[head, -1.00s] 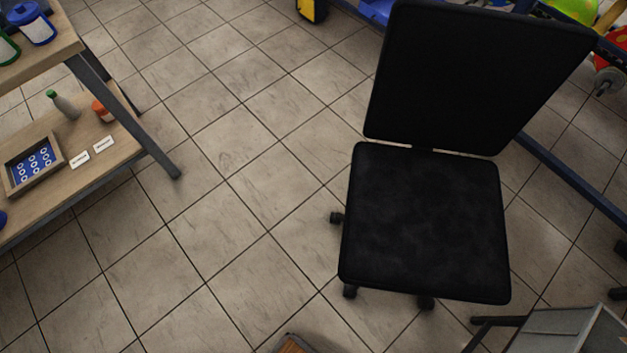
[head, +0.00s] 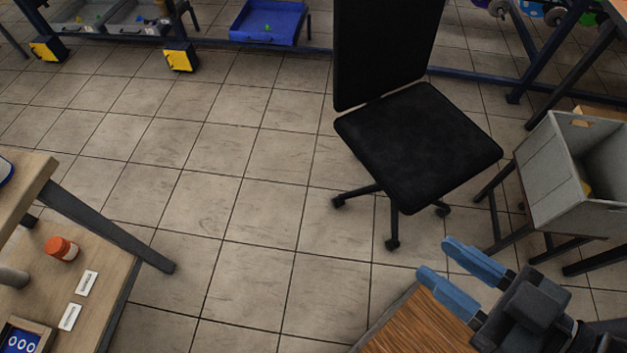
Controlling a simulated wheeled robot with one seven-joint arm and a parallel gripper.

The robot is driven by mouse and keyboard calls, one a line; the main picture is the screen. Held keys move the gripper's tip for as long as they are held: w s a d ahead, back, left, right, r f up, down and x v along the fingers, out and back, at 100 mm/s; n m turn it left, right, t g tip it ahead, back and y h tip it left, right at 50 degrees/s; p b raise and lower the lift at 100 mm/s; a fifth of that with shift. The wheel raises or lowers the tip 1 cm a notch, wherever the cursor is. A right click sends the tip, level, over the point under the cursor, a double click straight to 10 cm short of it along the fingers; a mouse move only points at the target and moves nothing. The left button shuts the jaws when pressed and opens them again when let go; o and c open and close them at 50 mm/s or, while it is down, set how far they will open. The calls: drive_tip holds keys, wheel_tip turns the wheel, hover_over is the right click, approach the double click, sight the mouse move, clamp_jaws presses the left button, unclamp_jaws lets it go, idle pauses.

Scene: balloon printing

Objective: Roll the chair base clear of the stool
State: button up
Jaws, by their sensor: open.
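The black office chair (head: 415,140) stands in the upper middle right of the head view, with its backrest to the far side. Its dark five-spoke-style base (head: 393,222) shows below the seat, with several casters on the tiles. My gripper (head: 432,257) is at the lower right, its two blue fingers apart and empty. It is nearer to me than the chair and not touching it. A wooden-topped piece (head: 425,325) at the bottom edge, partly behind my gripper, may be the stool; most of it is cut off.
A grey bin (head: 545,185) on a dark-legged stand is close to the chair's right. A wooden shelf table (head: 105,285) is at the lower left. A blue rack beam (head: 300,48) runs behind the chair. Tiled floor (head: 230,190) left of the chair is clear.

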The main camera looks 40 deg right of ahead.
drive_tip(key=shift+a, duration=0.35)
